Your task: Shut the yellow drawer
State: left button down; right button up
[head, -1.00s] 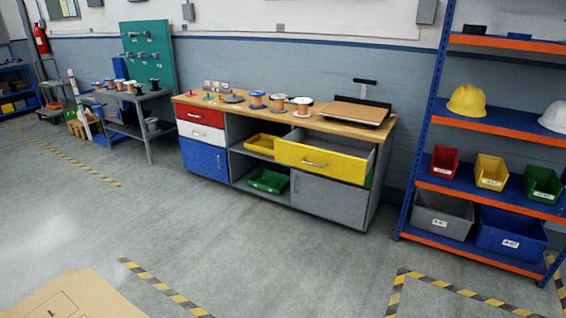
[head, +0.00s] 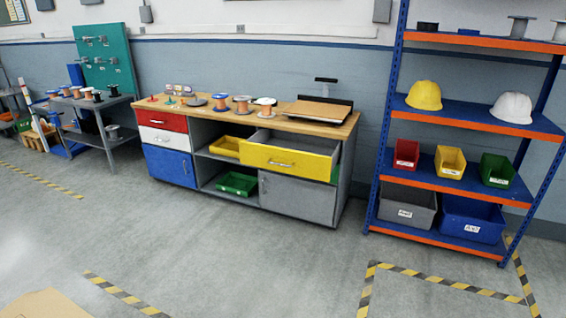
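The yellow drawer (head: 287,161) is at the upper right of the workbench (head: 345,130), under the wooden top. It stands pulled out, with its grey inner side showing and a metal handle (head: 281,164) on its yellow front. The red drawer (head: 164,122) and white drawer (head: 168,138) on the left of the bench are shut. Neither of my grippers shows in the head view. The bench is some way off across the floor.
A blue and orange shelf rack (head: 460,200) with bins and hard hats stands right of the bench. A grey table (head: 105,103) with spools is at the left. The floor before the bench is clear, with striped tape (head: 125,296) and a cardboard piece (head: 45,304).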

aim_at(300, 154)
jog(key=i+l, duration=0.6)
jog(key=l, duration=0.15)
jog(key=i+l, duration=0.55)
jog(key=l, duration=0.15)
